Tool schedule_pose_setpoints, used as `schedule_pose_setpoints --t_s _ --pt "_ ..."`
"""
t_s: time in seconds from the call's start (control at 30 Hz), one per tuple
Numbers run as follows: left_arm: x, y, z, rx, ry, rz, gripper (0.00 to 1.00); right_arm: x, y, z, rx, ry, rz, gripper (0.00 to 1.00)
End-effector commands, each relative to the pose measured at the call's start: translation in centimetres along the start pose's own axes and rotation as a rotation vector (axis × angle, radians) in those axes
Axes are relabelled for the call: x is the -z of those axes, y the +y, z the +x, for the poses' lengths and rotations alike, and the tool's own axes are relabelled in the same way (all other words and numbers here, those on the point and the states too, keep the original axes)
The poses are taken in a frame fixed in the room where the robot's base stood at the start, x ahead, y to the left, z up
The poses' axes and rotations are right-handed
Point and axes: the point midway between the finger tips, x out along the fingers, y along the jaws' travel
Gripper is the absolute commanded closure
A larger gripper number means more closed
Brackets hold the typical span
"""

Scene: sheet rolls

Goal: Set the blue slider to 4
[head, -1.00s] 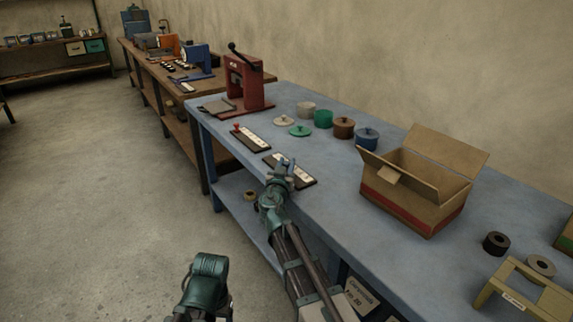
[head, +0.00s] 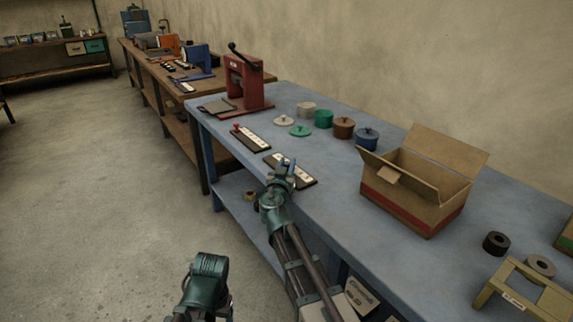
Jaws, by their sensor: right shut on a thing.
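The blue slider's track is a dark strip with a pale numbered scale (head: 301,178), lying on the blue table near its front edge. My right gripper (head: 285,170) is over the left part of this strip, shut on the blue slider, of which only a little blue shows between the fingers. The numbers are too small to read, so I cannot tell the slider's setting. A second strip with a red slider (head: 237,129) lies just to the left.
A red press (head: 245,83) stands behind the strips. Several round pots and lids, among them a green pot (head: 323,119) and a blue pot (head: 367,139), stand toward the wall. An open cardboard box (head: 410,205) is to the right. Bare table lies between.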

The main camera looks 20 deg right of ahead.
Motion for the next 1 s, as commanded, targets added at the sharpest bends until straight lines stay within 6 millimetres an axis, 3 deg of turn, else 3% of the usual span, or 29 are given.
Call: schedule_pose_setpoints --t_s 0.2,0.43,0.47,0.63,1.0 --pt "0.0 0.0 0.0 0.0 0.0 0.0 0.29 0.0 2.2 -2.3 -0.001 0.0 0.0 1.0" --pt "0.0 0.0 0.0 0.0 0.0 0.0 0.29 0.0 2.0 -2.1 0.0 0.0 0.0 1.0" --pt "0.0 0.0 0.0 0.0 0.0 0.0 0.29 0.0 2.0 -2.1 0.0 0.0 0.0 0.67" --pt "0.0 0.0 0.0 0.0 0.0 0.0 0.29 0.0 2.0 -2.1 0.0 0.0 0.0 0.39" --pt "0.0 0.0 0.0 0.0 0.0 0.0 0.29 0.0 2.1 -2.2 0.0 0.0 0.0 0.39"
